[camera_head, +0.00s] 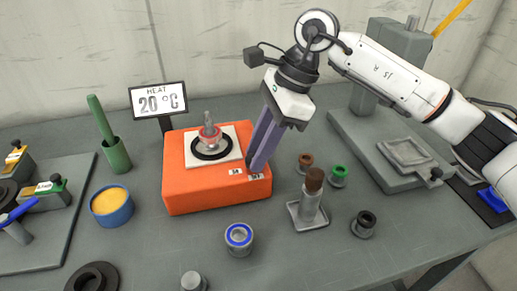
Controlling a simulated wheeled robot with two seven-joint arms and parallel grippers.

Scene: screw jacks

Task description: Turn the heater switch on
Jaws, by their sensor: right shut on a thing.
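The orange heater (190,190) stands on the grey bench with a white top plate that carries a dark ring and a small metal piece with a red band. Its display sign (158,99) behind it reads HEAT 20 °C. My right gripper (257,168) reaches down from above to the heater's front right corner. Its long purple-grey fingers are shut at the top edge there, where the heater switch would be; the fingertips hide the switch. Two small white labels (235,172) sit on the edge beside the fingertips. My left gripper is not in view.
A blue pot (112,206) with yellow contents and a green cup (116,155) stand left of the heater. A grey machine base (375,150) stands further right.

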